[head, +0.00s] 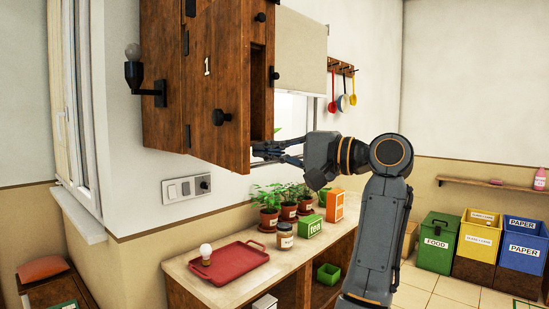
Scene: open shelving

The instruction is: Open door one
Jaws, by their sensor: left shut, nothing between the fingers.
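Door one (207,90) is the brown wooden cabinet door with a white "1" and a round black knob (221,117). Its hinges are on the left. It stands ajar, with a dark gap (257,95) behind its free right edge. My left gripper (262,150) is shut and empty at the lower end of that free edge, its fingertips pointing left and partly hidden by the door. I cannot tell whether they touch it. The knob is clear of the gripper. My right gripper is not in view.
Below is a counter (185,268) with a red tray (230,265), a jar (285,237), a green tea box (309,227) and potted plants (268,205). A wall lamp (150,90) is left of the cabinet. Recycling bins (437,243) stand at the right.

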